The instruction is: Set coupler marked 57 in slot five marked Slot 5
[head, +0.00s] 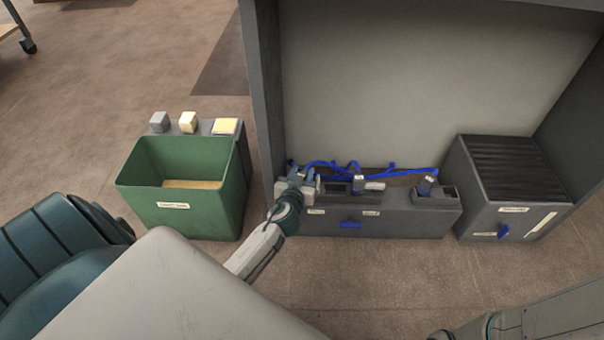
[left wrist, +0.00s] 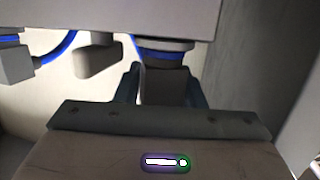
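My left gripper (head: 301,180) is at the left end of the long grey slotted fixture (head: 400,222) in the head view. In the left wrist view its two fingers (left wrist: 163,88) stand on either side of a dark round part with a blue ring (left wrist: 166,46), under a pale grey block (left wrist: 130,14). I cannot tell whether the fingers press on it. Blue-lined couplers, one in the middle (head: 359,183) and one at right (head: 425,186), show along the fixture. The 57 and Slot 5 markings are too small to read. My right gripper is out of view.
A green bin (head: 190,214) stands left of the gantry post (head: 265,90), with small blocks behind it. A dark ribbed cabinet (head: 500,195) stands at right. Blue cables (head: 385,172) loop above the fixture. The floor in front of the fixture is clear.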

